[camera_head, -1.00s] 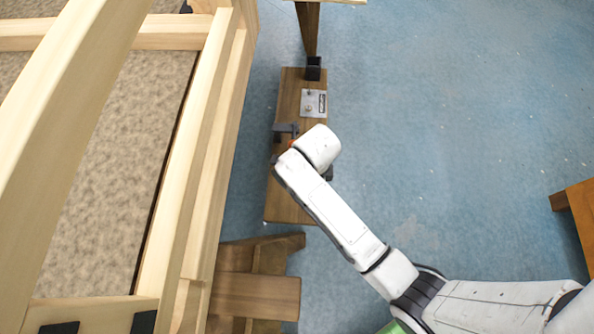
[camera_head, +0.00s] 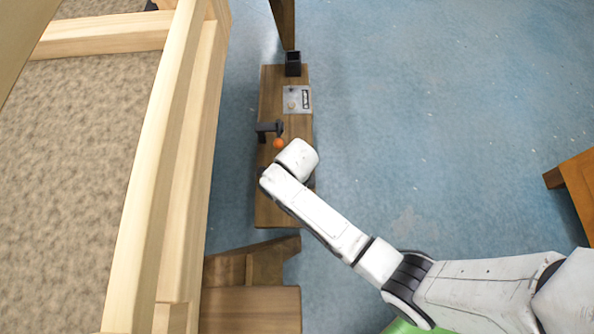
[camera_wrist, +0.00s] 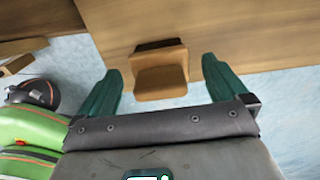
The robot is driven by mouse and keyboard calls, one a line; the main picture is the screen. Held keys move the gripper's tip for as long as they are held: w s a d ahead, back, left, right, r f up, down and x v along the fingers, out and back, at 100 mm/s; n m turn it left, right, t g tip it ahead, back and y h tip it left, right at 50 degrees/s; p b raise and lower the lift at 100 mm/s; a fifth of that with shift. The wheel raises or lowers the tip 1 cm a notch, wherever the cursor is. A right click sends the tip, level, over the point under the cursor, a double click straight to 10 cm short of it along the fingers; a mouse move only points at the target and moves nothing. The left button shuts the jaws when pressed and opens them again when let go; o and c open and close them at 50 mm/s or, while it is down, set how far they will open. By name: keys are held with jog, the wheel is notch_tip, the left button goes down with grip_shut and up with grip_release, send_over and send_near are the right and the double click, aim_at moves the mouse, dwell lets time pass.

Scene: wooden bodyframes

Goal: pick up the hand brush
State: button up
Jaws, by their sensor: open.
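In the wrist view, my gripper (camera_wrist: 162,69) is open, with its two dark green fingers apart. A small brown block-shaped thing (camera_wrist: 160,82) shows between the fingers, against the edge of a wooden surface. It may be the hand brush seen end-on, but I cannot tell for sure. I cannot tell whether the fingers touch it; a gap shows on both sides. In the head view, my white arm reaches over the narrow wooden bench (camera_head: 272,212). The wrist hides my fingers there, and no brush is clearly visible.
On the bench are a dark clamp-like thing (camera_head: 268,127), an orange ball (camera_head: 278,144), a metal plate (camera_head: 297,99) and a black cup (camera_head: 293,63). A large wooden frame (camera_head: 180,150) stands left. Wooden furniture (camera_head: 575,190) stands right. The blue floor between is open.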

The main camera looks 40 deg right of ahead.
jog(key=shift+f, duration=0.3)
jog(key=shift+c, duration=0.3)
jog(key=c, duration=1.2)
jog(key=shift+r, duration=0.15)
